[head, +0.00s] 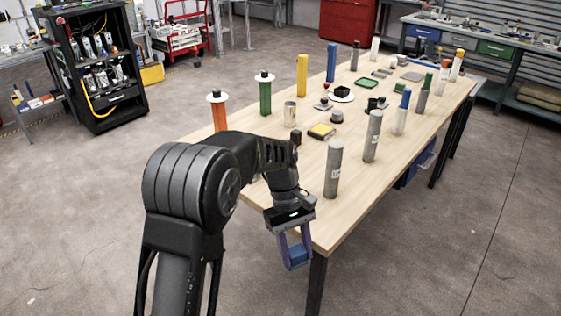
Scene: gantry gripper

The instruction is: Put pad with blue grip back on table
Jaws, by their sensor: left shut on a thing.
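My left gripper (294,262) points down at the near end of the wooden table (350,213). Its fingers are shut on a blue thing (298,252), which looks like the pad with blue grip. In the picture the held thing lies just outside the table's near edge, against the table's end and the floor. Its height relative to the tabletop is hard to tell. The gripper fingers hide much of it, and its pad is not clear. My right gripper is not in view.
Grey cylinders (333,170) stand upright near the table's right edge. The tabletop's near corner right of the gripper is bare.

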